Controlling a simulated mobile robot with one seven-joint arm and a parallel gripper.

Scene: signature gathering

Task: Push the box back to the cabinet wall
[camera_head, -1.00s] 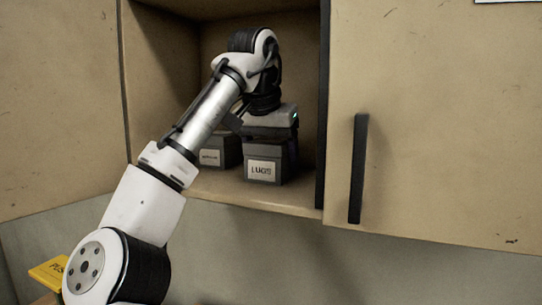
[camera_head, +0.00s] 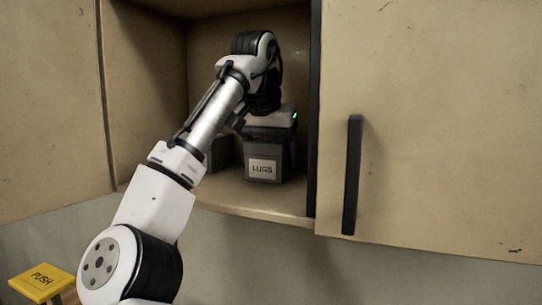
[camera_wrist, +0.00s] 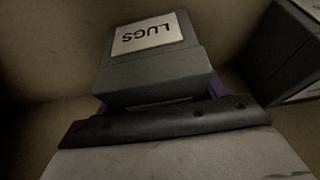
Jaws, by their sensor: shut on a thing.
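A dark grey box with a white "LUGS" label (camera_head: 262,168) stands upright on the floor of the open cabinet (camera_head: 265,206), near the right side wall. My gripper (camera_head: 268,141) reaches down over it from above and is shut on it. In the wrist view the LUGS box (camera_wrist: 155,85) sits between the fingers, its label upside down; the fingers are mostly hidden by the gripper's body. The cabinet's back wall shows behind my arm; the gap between it and the box is hard to judge.
A second dark grey box (camera_head: 222,152) stands left of the LUGS box, partly behind my arm; it also shows in the wrist view (camera_wrist: 285,55). A closed door with a black handle (camera_head: 352,175) is at the right. A yellow "PUSH" sign (camera_head: 42,281) is low at the left.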

